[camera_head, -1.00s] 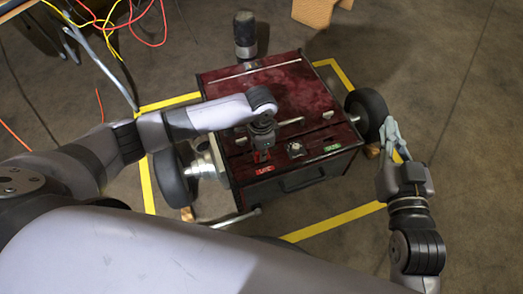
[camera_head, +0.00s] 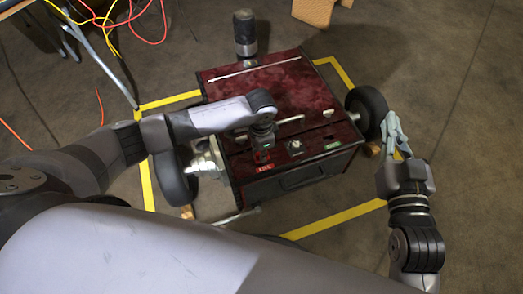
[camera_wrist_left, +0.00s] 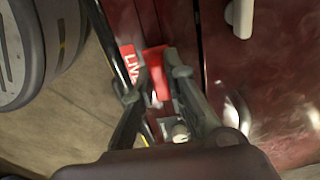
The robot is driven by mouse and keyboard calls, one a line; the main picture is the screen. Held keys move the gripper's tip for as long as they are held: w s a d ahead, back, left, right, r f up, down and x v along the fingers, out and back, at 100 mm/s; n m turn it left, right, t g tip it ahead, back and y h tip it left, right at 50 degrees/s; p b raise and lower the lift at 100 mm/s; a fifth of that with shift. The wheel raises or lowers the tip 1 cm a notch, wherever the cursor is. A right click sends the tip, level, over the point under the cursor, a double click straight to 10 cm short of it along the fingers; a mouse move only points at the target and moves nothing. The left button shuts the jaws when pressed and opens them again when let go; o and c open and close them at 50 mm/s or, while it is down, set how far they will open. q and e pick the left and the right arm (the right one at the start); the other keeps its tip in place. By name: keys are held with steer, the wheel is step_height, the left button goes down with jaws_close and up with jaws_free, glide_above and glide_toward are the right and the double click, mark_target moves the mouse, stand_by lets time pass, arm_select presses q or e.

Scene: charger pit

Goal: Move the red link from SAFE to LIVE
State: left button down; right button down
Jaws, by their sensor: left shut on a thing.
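The dark red box (camera_head: 290,85) has a red LIVE label (camera_head: 265,169) at its front left and a green SAFE label (camera_head: 333,146) at its front right. My left gripper (camera_head: 262,152) is over the front left of the box top, right by the LIVE label. In the left wrist view my left gripper (camera_wrist_left: 152,92) is shut on the red link (camera_wrist_left: 156,72), beside the LIVE label (camera_wrist_left: 129,62). The link's lower end is hidden, so I cannot tell whether it is seated. My right gripper (camera_head: 395,135) is beside the box's right wheel; its opening is unclear.
A round knob (camera_head: 295,147) sits between the two labels. The box has a right wheel (camera_head: 367,111) and a left wheel (camera_head: 176,178). Yellow floor tape (camera_head: 335,222) surrounds it. Red and yellow cables (camera_head: 125,22) lie at the upper left. Floor at the right is clear.

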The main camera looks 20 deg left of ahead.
arm_select(q)
steer(key=shift+f, duration=0.2)
arm_select(e)
steer(key=shift+r, duration=0.15)
arm_select(q)
steer(key=shift+f, duration=0.25)
arm_select(e)
steer(key=shift+a+r, duration=0.1)
steer(key=shift+r, duration=0.1)
arm_select(q)
steer(key=c, duration=1.5)
jaws_free()
steer(key=shift+c, duration=0.2)
arm_select(e)
steer(key=shift+t, duration=0.3)
arm_select(q)
step_height(320, 180, up, 12)
steer(key=shift+w+a, duration=0.15)
steer(key=shift+w, duration=0.05)
